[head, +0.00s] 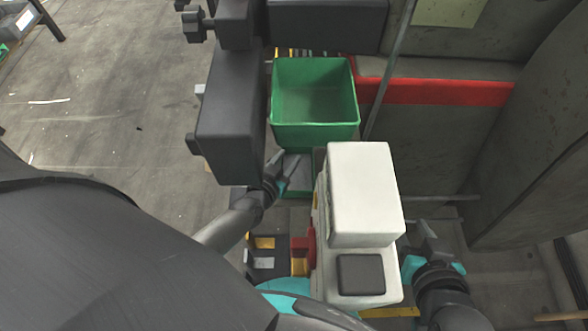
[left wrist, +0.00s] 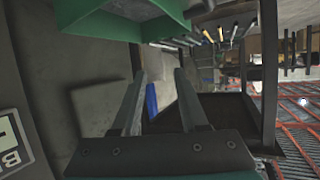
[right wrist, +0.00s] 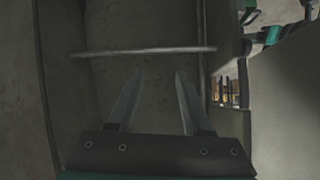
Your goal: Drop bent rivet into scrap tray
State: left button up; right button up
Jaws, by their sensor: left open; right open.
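My left gripper (head: 291,156) is open, just in front of a green bin (head: 290,136) in the head view. In the left wrist view, its fingers (left wrist: 160,72) are apart with nothing held between them. A small blue cylinder (left wrist: 151,101) shows beyond the fingers; I cannot tell whether it is the bent rivet. A dark shallow tray (left wrist: 224,112) lies to its right. I cannot tell whether this tray or the green bin is the scrap tray. My right gripper (head: 427,236) is open beside the white machine; its fingers (right wrist: 159,72) are empty in the right wrist view.
A white boxy machine (head: 362,190) stands between my grippers. A dark grey machine body (head: 231,115) stands left of the green bin. A thin pole (head: 389,70) rises behind the bin on the right. Several tools (left wrist: 226,34) hang in a row in the left wrist view.

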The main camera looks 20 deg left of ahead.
jog(key=s+d+g+h+p, duration=0.3)
jog(key=s+d+g+p, duration=0.1)
jog(key=s+d+g, duration=0.15)
pick_arm(q)
jog(key=p+v, duration=0.2)
jog(key=v, duration=1.2)
jog(key=shift+p, duration=0.35)
pick_arm(e)
notch_tip(320, 180, down, 8)
jog(key=shift+d+r+g, duration=0.2)
jog(key=shift+d+g, duration=0.2)
jog(key=shift+g, duration=0.05)
pick_arm(q)
jog(key=shift+d, duration=0.1)
pick_arm(e)
jog(key=shift+s+f+m, duration=0.1)
jog(key=shift+m, duration=0.2)
